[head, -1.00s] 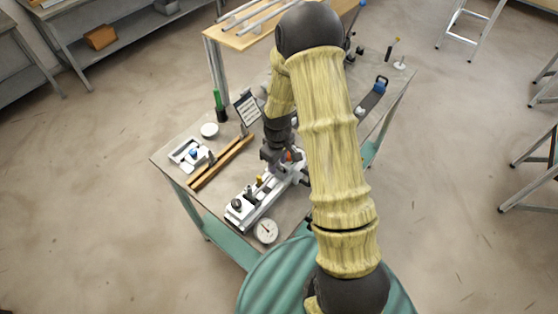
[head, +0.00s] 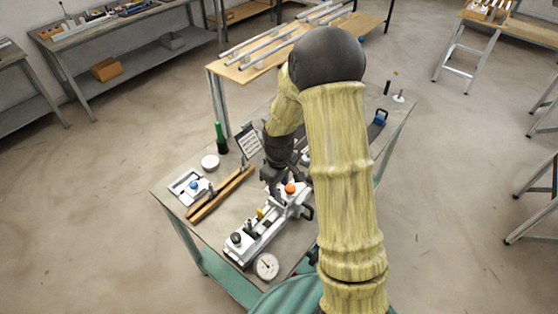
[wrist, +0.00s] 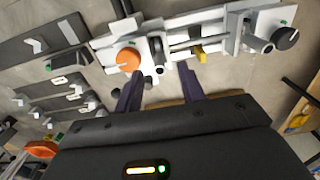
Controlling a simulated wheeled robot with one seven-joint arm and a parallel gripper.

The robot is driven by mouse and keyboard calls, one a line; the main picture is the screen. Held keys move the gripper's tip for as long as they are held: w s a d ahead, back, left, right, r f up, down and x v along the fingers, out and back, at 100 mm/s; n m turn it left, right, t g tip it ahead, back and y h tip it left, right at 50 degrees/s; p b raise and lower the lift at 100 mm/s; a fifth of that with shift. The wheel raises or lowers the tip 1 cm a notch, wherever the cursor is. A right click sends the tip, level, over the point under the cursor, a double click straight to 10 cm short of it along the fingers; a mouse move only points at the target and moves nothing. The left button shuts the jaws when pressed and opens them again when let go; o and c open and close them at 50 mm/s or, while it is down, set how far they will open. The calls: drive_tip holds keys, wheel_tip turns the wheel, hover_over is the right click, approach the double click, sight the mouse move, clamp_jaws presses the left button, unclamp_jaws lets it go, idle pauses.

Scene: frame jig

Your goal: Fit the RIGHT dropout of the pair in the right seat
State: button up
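The white jig (head: 262,228) stands on the table, with an orange knob (head: 290,188) at its far end and a small yellow part (head: 260,212) near its middle. In the wrist view the jig (wrist: 222,40) runs across the top, with the orange knob (wrist: 128,60), the yellow part (wrist: 198,52) and a black knob (wrist: 286,38). My gripper (wrist: 160,72) has its two dark fingers apart, near the orange-knob end. I see nothing held between them. In the head view my gripper (head: 272,180) is partly hidden by my arm. I cannot make out which small part is the right dropout.
Dark holders with small metal pieces (wrist: 68,88) lie left in the wrist view. A dial gauge (head: 266,266) sits beside the jig. Wooden bars (head: 220,195), a white tray (head: 178,190), a green bottle (head: 220,138) and a card (head: 248,140) stand left and behind.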

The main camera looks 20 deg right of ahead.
wheel_tip(320, 180, up, 12)
drive_tip(key=b, duration=0.1)
drive_tip(key=shift+b, duration=0.35)
drive_tip(key=shift+s+a+f, duration=0.1)
idle(0.6)
drive_tip(key=s+f+m+t, duration=0.1)
drive_tip(key=s+m, duration=0.6)
drive_tip(key=s, duration=0.7)
drive_tip(key=shift+t, duration=0.8)
drive_tip(key=shift+d, duration=0.25)
